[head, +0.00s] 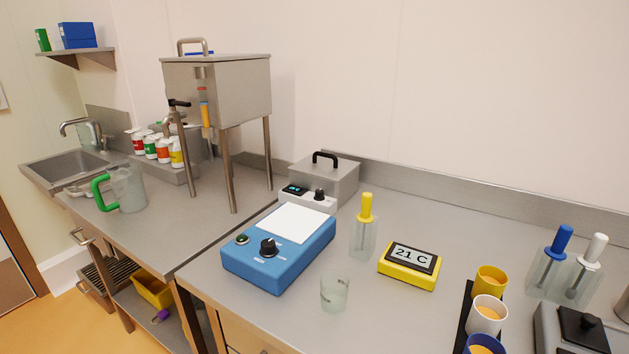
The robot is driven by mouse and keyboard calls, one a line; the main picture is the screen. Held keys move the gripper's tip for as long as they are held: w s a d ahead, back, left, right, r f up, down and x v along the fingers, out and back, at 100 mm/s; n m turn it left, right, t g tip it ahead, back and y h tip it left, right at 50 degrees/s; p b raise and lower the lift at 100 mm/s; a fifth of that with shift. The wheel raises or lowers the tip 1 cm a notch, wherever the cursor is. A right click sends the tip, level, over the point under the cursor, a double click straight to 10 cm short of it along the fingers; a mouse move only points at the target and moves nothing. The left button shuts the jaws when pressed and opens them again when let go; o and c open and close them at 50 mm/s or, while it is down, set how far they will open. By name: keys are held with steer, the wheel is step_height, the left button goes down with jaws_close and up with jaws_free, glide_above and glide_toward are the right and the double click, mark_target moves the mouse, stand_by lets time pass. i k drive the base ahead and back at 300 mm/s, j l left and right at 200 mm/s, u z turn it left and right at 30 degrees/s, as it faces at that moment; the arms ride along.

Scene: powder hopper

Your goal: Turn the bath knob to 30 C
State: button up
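The bath appears to be the grey metal box (335,182) with a black-handled lid, standing at the back of the right counter. Its pale front panel carries a small black knob (319,195) and a dark display (295,189) with cyan digits too small to read. The knob's pointer setting cannot be made out. A yellow thermometer unit (409,273) in front and to the right reads 21 C. My gripper is not in view.
A blue device (281,248) with a white top and its own black knob (268,246) stands in front of the bath. A glass beaker (335,292), a yellow-handled tool in a clear holder (364,235) and several cups stand nearby. A steel hopper (220,88) stands left.

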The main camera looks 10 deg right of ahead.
mark_target(320, 195)
steer(key=i+j, duration=0.15)
steer(key=j, duration=0.2)
steer(key=i+j+z, duration=0.1)
steer(key=j, duration=0.2)
steer(key=i+j, duration=0.2)
steer(key=j, duration=0.15)
steer(key=i+j+z, duration=0.1)
steer(key=j, duration=0.25)
steer(key=i+j, duration=0.2)
steer(key=j, duration=0.15)
steer(key=i+j+z, duration=0.1)
steer(key=j, duration=0.3)
